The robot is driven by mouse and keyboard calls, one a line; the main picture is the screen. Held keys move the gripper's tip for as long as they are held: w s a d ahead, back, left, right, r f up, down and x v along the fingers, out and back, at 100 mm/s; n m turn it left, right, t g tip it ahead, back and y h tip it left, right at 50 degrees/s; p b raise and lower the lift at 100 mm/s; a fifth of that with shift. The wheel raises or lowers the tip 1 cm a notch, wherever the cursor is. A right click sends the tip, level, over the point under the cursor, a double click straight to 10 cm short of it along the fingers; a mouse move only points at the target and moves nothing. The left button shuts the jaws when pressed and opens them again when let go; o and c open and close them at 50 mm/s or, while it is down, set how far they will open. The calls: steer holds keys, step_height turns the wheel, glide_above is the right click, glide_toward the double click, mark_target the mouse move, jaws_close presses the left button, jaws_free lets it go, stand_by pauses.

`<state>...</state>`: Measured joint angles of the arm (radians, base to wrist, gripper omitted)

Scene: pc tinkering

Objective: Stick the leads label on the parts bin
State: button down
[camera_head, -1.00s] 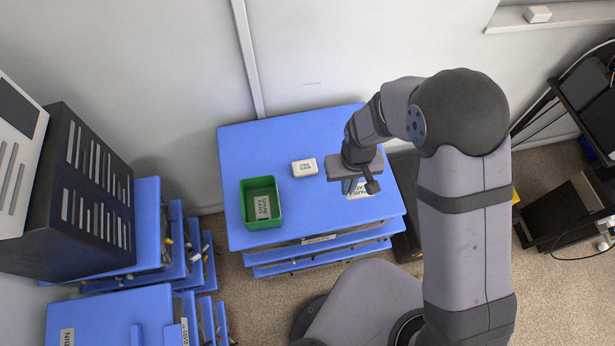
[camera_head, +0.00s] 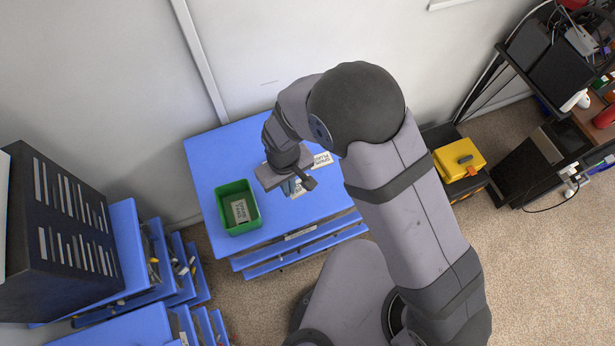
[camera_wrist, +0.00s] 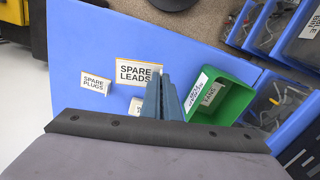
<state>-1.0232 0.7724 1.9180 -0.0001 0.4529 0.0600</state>
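The leads label (camera_wrist: 137,73), a white plate reading "SPARE LEADS" with an orange edge, is at my fingertips. My gripper (camera_wrist: 162,78) is shut on its side and holds it above the table. In the head view the label (camera_head: 298,189) shows just below my gripper (camera_head: 289,185). The green parts bin (camera_head: 222,219) stands open on the blue table, left of my gripper.
A "SPARE PLUGS" label (camera_head: 322,160) lies on the blue table (camera_head: 215,155). Another white label (camera_wrist: 136,106) is mostly behind my fingers. A "FANS" label (camera_head: 240,210) is inside the bin. Blue drawers and a dark cabinet (camera_head: 60,230) stand at left.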

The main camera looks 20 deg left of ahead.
steer(key=shift+s+a+r+m, duration=0.1)
steer(key=shift+a+r+m, duration=0.1)
steer(key=shift+a+m, duration=0.25)
steer(key=shift+w+a+r+m, duration=0.1)
steer(key=shift+a+r+m, duration=0.15)
steer(key=shift+a, duration=0.45)
steer(key=shift+s+a+r+m, duration=0.1)
steer(key=shift+a+r+m, duration=0.15)
steer(key=shift+a, duration=0.3)
steer(key=shift+f, duration=0.15)
steer(key=b, duration=0.7)
glide_toward(280, 201)
steer(key=shift+a+f, duration=0.1)
steer(key=shift+f, duration=2.55)
steer(key=shift+f, duration=0.5)
steer(key=c, duration=1.9)
jaws_free()
steer(key=shift+c, duration=0.2)
steer(key=shift+r, duration=0.15)
